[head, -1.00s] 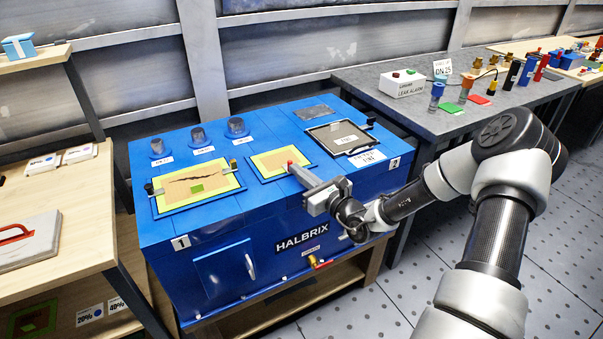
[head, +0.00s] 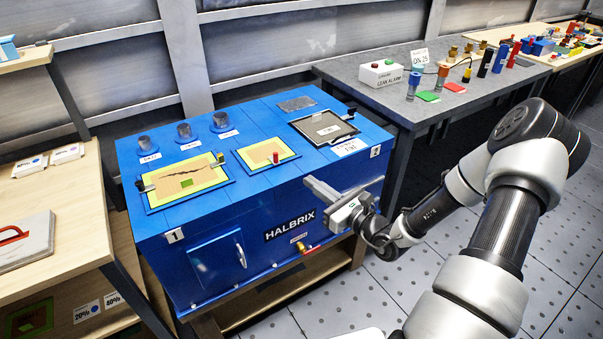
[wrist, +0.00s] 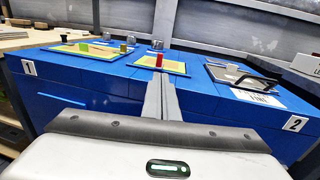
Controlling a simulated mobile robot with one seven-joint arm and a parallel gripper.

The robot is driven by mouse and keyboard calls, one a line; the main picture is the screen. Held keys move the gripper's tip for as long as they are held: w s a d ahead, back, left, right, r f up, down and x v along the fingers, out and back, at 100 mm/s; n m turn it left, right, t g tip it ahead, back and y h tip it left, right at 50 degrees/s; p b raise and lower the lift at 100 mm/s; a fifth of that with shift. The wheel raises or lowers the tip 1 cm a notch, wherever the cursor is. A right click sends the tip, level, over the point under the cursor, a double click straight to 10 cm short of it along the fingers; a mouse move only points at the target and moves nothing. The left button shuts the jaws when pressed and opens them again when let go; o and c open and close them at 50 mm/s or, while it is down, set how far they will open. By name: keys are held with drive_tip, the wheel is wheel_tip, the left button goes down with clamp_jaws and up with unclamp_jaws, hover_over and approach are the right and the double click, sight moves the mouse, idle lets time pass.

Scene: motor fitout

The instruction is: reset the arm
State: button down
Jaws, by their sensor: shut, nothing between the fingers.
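My gripper (head: 312,184) is shut and empty, in front of the upper front edge of the blue HALBRIX unit (head: 205,226). In the wrist view its closed fingers (wrist: 161,98) point toward the unit's front and top. A red peg (head: 276,158) stands on the smaller yellow-green-edged panel (head: 262,165) on the unit's top, apart from the fingers. The same red peg shows just beyond the fingertips in the wrist view (wrist: 159,60). My arm reaches in from the right of the head view.
A larger panel with a dark crack (head: 165,187) and a black-framed tray (head: 310,133) lie on the unit's top. A grey table (head: 385,105) with a white leak alarm box (head: 381,73) stands behind right. A wooden bench (head: 75,205) is at left. Floor before the unit is clear.

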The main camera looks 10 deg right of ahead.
drive_tip(key=shift+s+d, duration=0.3)
drive_tip(key=shift+s, duration=0.35)
drive_tip(key=s+a+r+n+g+y, duration=0.5)
drive_tip(key=a+r+n+g, duration=0.2)
drive_tip(key=a+n, duration=0.35)
drive_tip(key=s+a+r+n+g+h, duration=0.2)
drive_tip(key=s+a+n+g, duration=0.15)
drive_tip(key=s+n, duration=0.2)
drive_tip(key=s+a+r+n+g+h, duration=0.2)
drive_tip(key=s+n+g, duration=0.3)
drive_tip(key=s, duration=0.2)
drive_tip(key=s+d+r+n+t+h, duration=0.5)
drive_tip(key=s+d+r+n+h, duration=0.4)
drive_tip(key=d+r, duration=0.15)
wheel_tip(320, 180, up, 20)
drive_tip(key=p, duration=1.9)
drive_tip(key=shift+a+r+p, duration=0.2)
drive_tip(key=shift+p, duration=0.1)
